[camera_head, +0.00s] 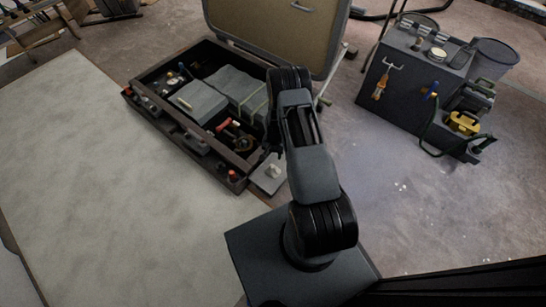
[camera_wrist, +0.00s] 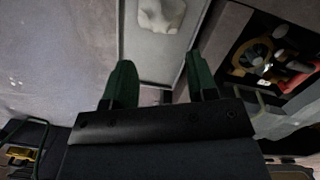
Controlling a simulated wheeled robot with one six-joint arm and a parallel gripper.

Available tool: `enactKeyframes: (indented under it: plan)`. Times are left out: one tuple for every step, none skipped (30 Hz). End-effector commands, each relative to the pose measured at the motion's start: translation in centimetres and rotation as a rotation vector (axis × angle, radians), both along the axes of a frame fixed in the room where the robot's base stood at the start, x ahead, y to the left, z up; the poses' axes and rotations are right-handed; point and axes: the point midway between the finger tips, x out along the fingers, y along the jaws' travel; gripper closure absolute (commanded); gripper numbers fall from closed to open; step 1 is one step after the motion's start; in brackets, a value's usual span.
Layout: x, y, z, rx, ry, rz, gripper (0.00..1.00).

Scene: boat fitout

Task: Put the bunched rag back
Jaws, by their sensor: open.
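The bunched rag (camera_wrist: 162,15) is a pale, crumpled lump on a small grey ledge (camera_wrist: 148,66) in the wrist view. In the head view the rag (camera_head: 272,171) is a small light lump on the ledge (camera_head: 264,183) at the near right corner of the open tool case (camera_head: 172,141). My gripper (camera_wrist: 159,75) has two green fingers spread apart with nothing between them. The rag lies beyond the fingertips, near the top edge of the picture, and is not touched. In the head view my arm hides most of the gripper.
The tool case holds grey boxes (camera_head: 203,100) and several tools. Its raised lid (camera_head: 278,32) stands behind. A dark workbox (camera_head: 410,80) with tools and a yellow item (camera_head: 463,123) stands at right. A pale flat surface (camera_head: 90,170) at left is bare. Some floor at right is clear.

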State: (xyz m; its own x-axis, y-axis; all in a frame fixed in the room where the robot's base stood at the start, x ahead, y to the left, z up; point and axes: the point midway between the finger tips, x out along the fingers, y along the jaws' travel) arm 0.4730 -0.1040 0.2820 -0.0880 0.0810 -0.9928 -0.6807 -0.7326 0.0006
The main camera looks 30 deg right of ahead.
Motion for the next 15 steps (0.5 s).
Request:
enactKeyframes:
  plan:
    - [0.1, 0.0, 0.7, -0.001, -0.002, 0.001, 0.48]
    - [0.2, -0.1, 1.0, -0.001, -0.003, 0.003, 0.48]
    - [0.4, 0.0, 1.6, -0.002, -0.006, 0.009, 0.48]
    - [0.5, 0.0, 2.3, -0.002, -0.011, 0.014, 0.48]
    - [0.8, 0.1, 3.2, -0.002, -0.016, 0.024, 0.48]
    - [1.2, 0.3, 4.6, -0.005, -0.026, 0.04, 0.48]
    - [1.4, 0.5, 5.9, -0.007, -0.035, 0.056, 0.48]
    - [1.7, 0.7, 7.4, -0.008, -0.044, 0.074, 0.48]
    - [2.0, 1.1, 9.7, -0.011, -0.059, 0.101, 0.48]
    - [2.2, 1.4, 11.5, -0.013, -0.071, 0.124, 0.48]
    - [2.2, 1.8, 13.4, -0.015, -0.083, 0.149, 0.48]
    - [2.1, 2.4, 16.0, -0.02, -0.099, 0.184, 0.48]
    - [1.9, 2.8, 17.9, -0.023, -0.111, 0.212, 0.48]
    - [1.6, 3.2, 19.8, -0.026, -0.122, 0.237, 0.48]
    - [1.0, 3.9, 22.2, -0.031, -0.138, 0.274, 0.48]
